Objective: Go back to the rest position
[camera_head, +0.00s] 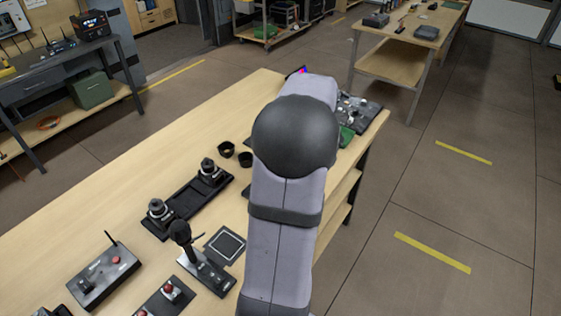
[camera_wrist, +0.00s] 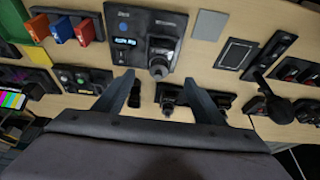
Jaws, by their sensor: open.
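My gripper (camera_wrist: 158,77) shows in the wrist view with its two dark fingers spread apart and nothing between them. Its fingers reach over a wooden workbench (camera_wrist: 225,20) that carries control devices. A dark panel with a small blue display and a knob (camera_wrist: 146,38) lies just beyond the fingertips. In the head view my arm stretches over the workbench (camera_head: 120,205) towards its far end, and it hides the gripper there.
In the head view, a tray with two knobs (camera_head: 188,202), a joystick (camera_head: 181,238) and a control box (camera_head: 104,273) stand left of my arm. Two small black cups (camera_head: 226,150) stand farther back. Open floor (camera_head: 420,215) lies to the right.

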